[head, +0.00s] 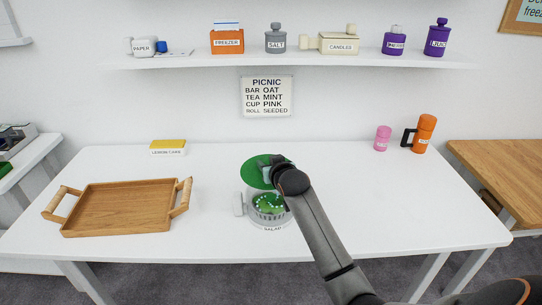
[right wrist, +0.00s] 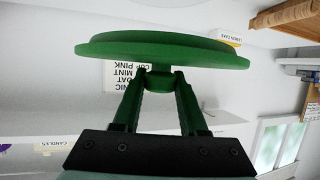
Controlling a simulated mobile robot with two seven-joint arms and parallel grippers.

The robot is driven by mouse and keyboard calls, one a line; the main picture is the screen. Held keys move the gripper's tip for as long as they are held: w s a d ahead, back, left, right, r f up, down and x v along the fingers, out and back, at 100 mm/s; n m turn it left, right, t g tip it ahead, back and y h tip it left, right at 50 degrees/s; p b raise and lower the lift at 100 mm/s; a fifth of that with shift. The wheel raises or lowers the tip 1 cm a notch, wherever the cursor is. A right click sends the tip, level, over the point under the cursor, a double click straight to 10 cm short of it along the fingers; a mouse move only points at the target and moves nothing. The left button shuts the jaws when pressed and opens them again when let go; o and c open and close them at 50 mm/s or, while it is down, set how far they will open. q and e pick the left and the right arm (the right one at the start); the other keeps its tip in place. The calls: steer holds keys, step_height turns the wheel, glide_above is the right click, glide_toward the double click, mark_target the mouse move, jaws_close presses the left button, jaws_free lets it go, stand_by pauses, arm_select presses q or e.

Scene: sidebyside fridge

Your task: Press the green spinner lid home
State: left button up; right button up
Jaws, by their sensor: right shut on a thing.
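The green spinner lid (head: 256,172) is a flat round disc. My right gripper (head: 278,168) is shut on its knob; in the right wrist view the gripper (right wrist: 160,82) pinches the knob, with the lid (right wrist: 162,48) beyond the fingertips. The grey spinner bowl (head: 269,221), labelled SALAD, stands on the white table with a handle at its left and green leaves inside. In the head view the lid appears behind and above the bowl, apart from it, with the bowl's mouth open. The gripper hides part of the lid. My left gripper is not in view.
A wooden tray (head: 125,205) lies on the white table (head: 345,190) at left. A yellow-topped lemon cake box (head: 168,148), a pink jar (head: 382,138) and an orange flask (head: 424,133) stand farther back. A wall shelf (head: 290,61) holds several containers.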

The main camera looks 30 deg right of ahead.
steer(key=shift+w+d+f, duration=0.1)
steer(key=shift+d+f, duration=0.25)
steer(key=shift+d, duration=0.2)
steer(key=shift+r+p, duration=0.1)
steer(key=shift+p, duration=0.3)
steer(key=shift+f+b, duration=1.7)
steer(key=shift+f, duration=1.3)
steer(key=shift+a+f, duration=0.1)
steer(key=shift+f, duration=1.15)
steer(key=o, duration=1.2)
